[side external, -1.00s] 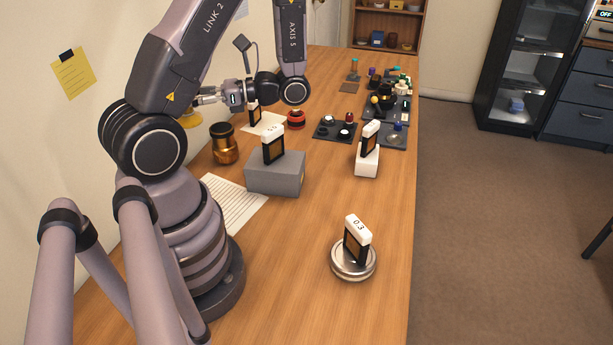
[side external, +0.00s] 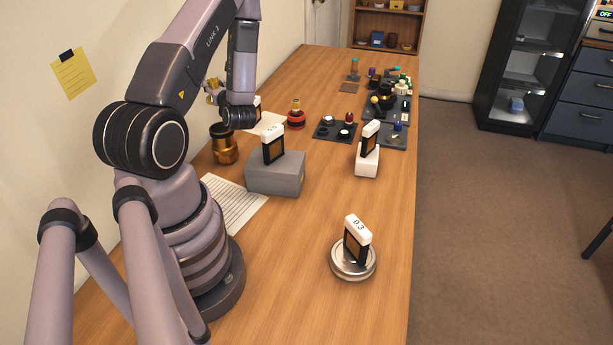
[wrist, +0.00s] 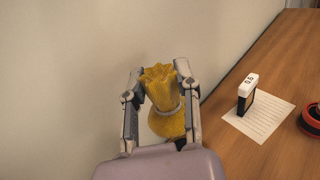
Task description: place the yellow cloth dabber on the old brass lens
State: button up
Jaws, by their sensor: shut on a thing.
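The yellow cloth dabber (wrist: 168,115), gathered at the top with a pale tie around its neck, is between the two fingers of my gripper (wrist: 160,92) in the wrist view. The fingers are shut on it and hold it up by the wall. In the side view my gripper (side external: 212,92) is small and partly hidden behind my wrist, at the left side of the bench. The old brass lens (side external: 224,145), a dark-gold barrel, stands upright on the bench below and slightly right of the gripper. The lens is not visible in the wrist view.
A grey block (side external: 275,175) with a labelled slide stands right of the lens. A red-and-black pot (side external: 296,119) and dark trays (side external: 335,131) lie farther back. A paper sheet (side external: 232,200) lies in front. The wall is close on the left.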

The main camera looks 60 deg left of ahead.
notch_tip(320, 180, down, 8)
jog(key=shift+r, duration=0.25)
jog(key=shift+f, duration=0.15)
jog(key=o, duration=0.9)
jog(key=shift+f, duration=0.1)
jog(key=shift+o, duration=0.2)
jog(key=shift+w+d+r, duration=0.1)
jog(key=shift+r, duration=0.15)
jog(key=d, duration=1.1)
jog(key=shift+d, duration=0.4)
